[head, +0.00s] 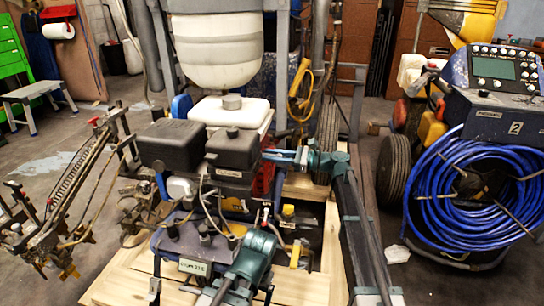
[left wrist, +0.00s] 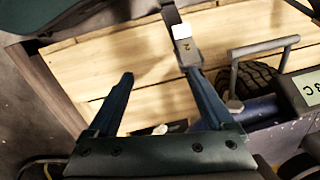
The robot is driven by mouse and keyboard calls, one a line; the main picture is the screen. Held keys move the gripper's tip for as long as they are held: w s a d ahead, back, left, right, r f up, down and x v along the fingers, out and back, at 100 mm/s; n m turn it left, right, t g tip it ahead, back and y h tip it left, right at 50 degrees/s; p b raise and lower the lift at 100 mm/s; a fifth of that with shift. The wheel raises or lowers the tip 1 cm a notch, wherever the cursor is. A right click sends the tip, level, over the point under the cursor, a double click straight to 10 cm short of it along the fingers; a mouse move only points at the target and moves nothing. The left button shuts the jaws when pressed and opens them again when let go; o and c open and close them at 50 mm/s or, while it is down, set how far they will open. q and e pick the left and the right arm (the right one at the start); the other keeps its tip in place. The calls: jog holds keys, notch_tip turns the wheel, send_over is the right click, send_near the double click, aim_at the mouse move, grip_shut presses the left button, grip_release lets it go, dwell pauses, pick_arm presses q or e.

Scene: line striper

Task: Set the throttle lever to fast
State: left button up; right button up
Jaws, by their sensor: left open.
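The line striper (head: 205,150) stands in the middle of the head view, with a black engine (head: 232,148) and a white tank. I cannot single out the throttle lever for sure. In the left wrist view a dark arm with a white end piece (left wrist: 182,32) lies by the right fingertip; I cannot tell if they touch. My left gripper (left wrist: 158,74) is open, nothing between its fingers, above pale planks. In the head view its hand is low in the middle, fingertips hard to make out. My right gripper (head: 270,156) points left beside the engine; its finger gap is unclear.
A wooden pallet (head: 125,280) lies under the machine. A cart with a coiled blue hose (head: 470,195) and control panel stands at right. A spray-arm frame (head: 70,190) is at left, with a grey step stool (head: 35,92) behind. Cables and handles crowd the engine.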

grip_shut()
dwell(1.1)
